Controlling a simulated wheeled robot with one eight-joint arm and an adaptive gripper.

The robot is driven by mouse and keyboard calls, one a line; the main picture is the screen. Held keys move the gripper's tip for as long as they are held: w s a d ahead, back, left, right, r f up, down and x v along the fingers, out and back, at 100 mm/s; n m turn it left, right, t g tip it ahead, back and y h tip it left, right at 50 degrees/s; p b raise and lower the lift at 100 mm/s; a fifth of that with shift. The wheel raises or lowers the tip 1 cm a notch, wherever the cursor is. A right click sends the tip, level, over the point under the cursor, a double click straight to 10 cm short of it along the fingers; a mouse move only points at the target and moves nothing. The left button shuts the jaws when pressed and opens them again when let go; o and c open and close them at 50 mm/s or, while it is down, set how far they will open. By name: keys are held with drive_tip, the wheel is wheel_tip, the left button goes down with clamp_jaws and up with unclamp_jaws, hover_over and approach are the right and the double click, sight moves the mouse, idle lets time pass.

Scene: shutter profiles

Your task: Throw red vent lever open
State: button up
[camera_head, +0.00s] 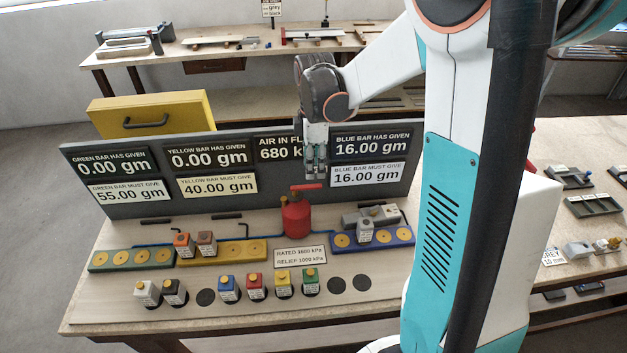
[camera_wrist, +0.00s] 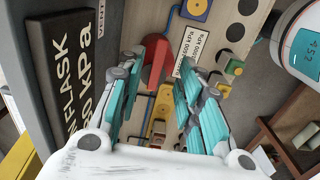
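The red vent lever (camera_head: 307,187) lies roughly level across the top of the red flask (camera_head: 297,218), its free end to the right. My gripper (camera_head: 315,172) points down just above the lever, in front of the display board. In the wrist view the fingers (camera_wrist: 162,82) are spread apart with nothing held between them. The red lever (camera_wrist: 154,62) shows beyond and between the fingers there, with the flask partly behind it. I cannot tell whether a finger touches the lever. The flask sign (camera_head: 279,149) reads 680 kPa, partly hidden by my gripper.
The display board (camera_head: 240,190) stands close behind the flask. A rating plate (camera_head: 300,257) lies at the flask's front right. Yellow (camera_head: 225,253) and blue (camera_head: 395,238) bars flank it. Several small colored weights stand along the bench front (camera_head: 200,325).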

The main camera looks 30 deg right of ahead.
sight(314, 185)
wheel_tip(314, 185, down, 6)
drive_tip(key=shift+f+b, duration=0.1)
drive_tip(key=shift+b, duration=0.25)
clamp_jaws()
